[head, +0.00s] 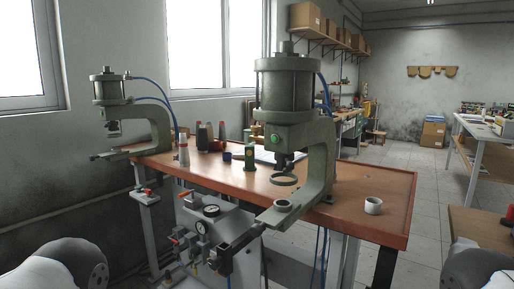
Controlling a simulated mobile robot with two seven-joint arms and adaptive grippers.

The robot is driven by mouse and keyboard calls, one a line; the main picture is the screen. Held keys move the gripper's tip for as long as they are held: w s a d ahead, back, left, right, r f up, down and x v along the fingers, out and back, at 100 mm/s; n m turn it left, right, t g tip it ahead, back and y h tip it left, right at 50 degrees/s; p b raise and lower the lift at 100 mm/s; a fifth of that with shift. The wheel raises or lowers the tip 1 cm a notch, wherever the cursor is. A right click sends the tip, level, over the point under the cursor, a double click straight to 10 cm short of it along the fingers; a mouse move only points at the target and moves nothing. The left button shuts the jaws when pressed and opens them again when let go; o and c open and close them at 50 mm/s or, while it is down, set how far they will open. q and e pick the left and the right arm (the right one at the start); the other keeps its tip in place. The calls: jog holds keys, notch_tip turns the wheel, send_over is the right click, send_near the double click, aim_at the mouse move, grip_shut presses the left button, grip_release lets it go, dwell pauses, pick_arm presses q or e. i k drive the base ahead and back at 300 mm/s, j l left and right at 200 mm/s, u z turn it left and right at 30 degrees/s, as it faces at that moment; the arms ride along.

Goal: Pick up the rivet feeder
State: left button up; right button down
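Two green pneumatic presses stand at a wooden-topped bench (370,190), a large near press (290,110) and a smaller-looking far press (110,92). I cannot tell for sure which item is the rivet feeder. A small green upright piece (249,158) with a dark blue-green cylinder at its side stands on the bench left of the near press head. Only parts of my arms show, at the lower left and lower right corners. Neither gripper is in view.
A white cup-like ring (373,205) sits on the bench's right part, with clear bench around it. Several dark and reddish cones or spools (205,135) stand at the back. Gauges and valves (211,210) are on the bench front. A white table (480,135) stands at the right.

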aim_at(249, 161)
jog(key=i+j+z, duration=0.15)
jog(key=j, duration=0.2)
jog(key=i+j+z, duration=0.25)
jog(key=j, duration=0.45)
jog(key=i+j+z, duration=0.15)
jog(key=j, duration=0.2)
jog(key=i, duration=0.05)
